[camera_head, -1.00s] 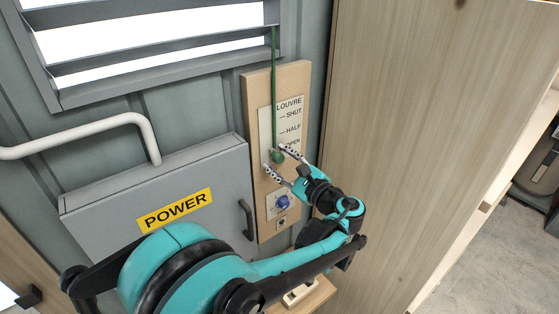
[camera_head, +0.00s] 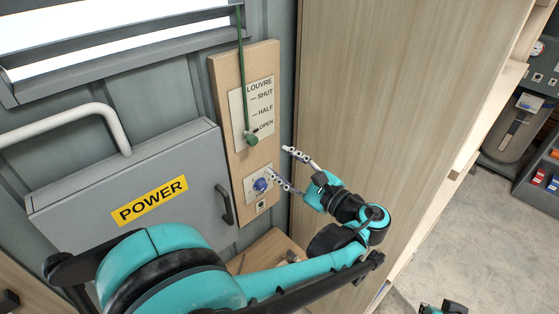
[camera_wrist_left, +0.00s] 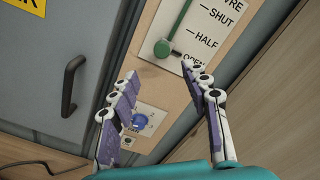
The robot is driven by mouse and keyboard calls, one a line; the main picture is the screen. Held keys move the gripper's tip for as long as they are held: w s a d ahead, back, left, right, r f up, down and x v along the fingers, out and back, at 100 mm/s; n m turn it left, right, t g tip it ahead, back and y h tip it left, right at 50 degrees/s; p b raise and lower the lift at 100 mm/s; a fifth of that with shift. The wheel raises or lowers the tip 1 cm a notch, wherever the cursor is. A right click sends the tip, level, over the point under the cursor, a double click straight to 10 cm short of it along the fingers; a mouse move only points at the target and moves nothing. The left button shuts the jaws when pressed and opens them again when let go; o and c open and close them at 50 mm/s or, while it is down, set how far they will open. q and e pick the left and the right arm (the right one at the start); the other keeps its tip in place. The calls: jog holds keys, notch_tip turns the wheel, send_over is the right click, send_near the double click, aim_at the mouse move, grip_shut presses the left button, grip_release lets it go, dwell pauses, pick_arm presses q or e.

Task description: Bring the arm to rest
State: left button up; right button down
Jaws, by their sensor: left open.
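My left gripper (camera_head: 279,162) is open and empty, its fingers spread in front of the lower right part of the louvre board (camera_head: 229,110). In the left wrist view the open fingers (camera_wrist_left: 159,75) frame the board with nothing between them. The green louvre knob (camera_head: 251,139) hangs on its green rod beside the OPEN mark. It shows above the fingers in the left wrist view (camera_wrist_left: 161,48), apart from them. My right gripper cannot be made out; only a small teal and black part of mine shows at the bottom edge.
A blue knob (camera_head: 260,185) sits on the board close to the lower finger. The grey POWER box (camera_head: 90,180) with a dark handle (camera_head: 224,204) is at left, below a white pipe (camera_head: 70,120). A tall wooden panel (camera_head: 390,90) stands right of the gripper.

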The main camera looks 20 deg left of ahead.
dwell(0.3)
pick_arm(q)
jog(key=s+a+f+n+h+b, duration=0.2)
jog(key=f+h+b, duration=0.1)
jog(key=f, duration=0.3)
jog(key=s+a+f+n+g+h+b, duration=0.1)
jog(key=s+f+h+b, duration=0.15)
jog(key=f, duration=0.45)
jog(key=s+a+f+n+h+b, duration=0.2)
jog(key=s+f+h+b, duration=0.1)
jog(key=f, duration=0.3)
jog(key=s+d+f+n+h+b, duration=0.3)
jog(key=d+f+n+h+b, duration=0.1)
jog(key=f+n, duration=0.1)
jog(key=s+d+f+n+t+h+b, duration=0.1)
jog(key=s+d+f+n+h+b, duration=0.2)
jog(key=f, duration=0.5)
jog(key=d+n+h, duration=0.1)
jog(key=d, duration=0.1)
jog(key=shift+s+d+f+n+b, duration=0.15)
jog(key=shift+s+d+n+b, duration=0.15)
jog(key=shift+n+b, duration=0.1)
dwell(0.7)
